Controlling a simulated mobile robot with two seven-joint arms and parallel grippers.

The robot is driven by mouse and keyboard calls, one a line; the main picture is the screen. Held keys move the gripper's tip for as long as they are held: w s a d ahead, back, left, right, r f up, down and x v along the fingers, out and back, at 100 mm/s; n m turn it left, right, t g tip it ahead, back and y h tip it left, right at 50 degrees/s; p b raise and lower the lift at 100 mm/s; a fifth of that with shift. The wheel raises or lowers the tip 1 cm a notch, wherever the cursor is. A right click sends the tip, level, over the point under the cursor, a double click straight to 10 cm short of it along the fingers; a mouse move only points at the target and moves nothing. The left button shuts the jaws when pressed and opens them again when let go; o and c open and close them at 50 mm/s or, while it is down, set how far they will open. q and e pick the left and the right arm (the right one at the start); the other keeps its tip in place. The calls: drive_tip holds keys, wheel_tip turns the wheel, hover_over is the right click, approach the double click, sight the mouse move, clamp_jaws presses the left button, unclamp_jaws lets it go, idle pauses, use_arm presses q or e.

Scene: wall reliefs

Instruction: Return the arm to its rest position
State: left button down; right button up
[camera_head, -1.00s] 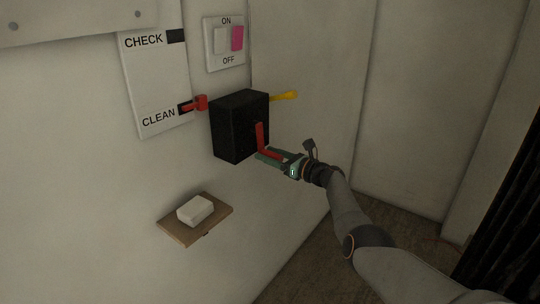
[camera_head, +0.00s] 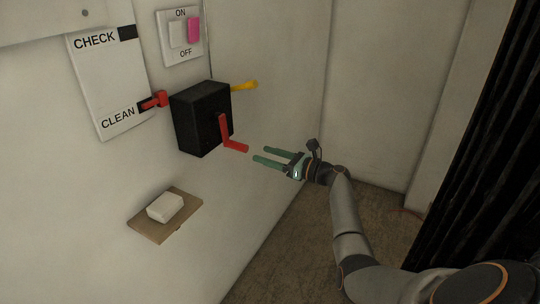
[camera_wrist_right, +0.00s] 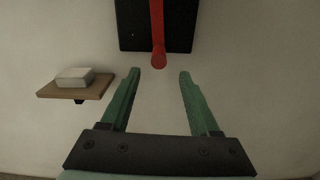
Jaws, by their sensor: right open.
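My right gripper (camera_head: 262,156) is open and empty in the head view, its two green fingers apart and pointing left. It is just right of a red crank handle (camera_head: 228,135) on a black box (camera_head: 194,122) on the wall, with a small gap between. In the right wrist view my right gripper (camera_wrist_right: 160,78) shows both fingers spread. The red handle (camera_wrist_right: 157,40) hangs in front of the black box (camera_wrist_right: 184,28), beyond the fingertips. My right arm comes in from the lower right. My left gripper is not in view.
A wooden shelf (camera_head: 148,229) with a white block (camera_head: 165,207) juts from the wall at lower left. A CHECK/CLEAN panel (camera_head: 101,75) with a red lever (camera_head: 154,100), an ON/OFF switch (camera_head: 184,34) and a yellow lever (camera_head: 244,86) surround the box. Dark slats (camera_head: 487,160) stand at right.

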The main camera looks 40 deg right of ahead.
drive_tip(key=shift+s+d, duration=0.15)
drive_tip(key=shift+s, duration=0.25)
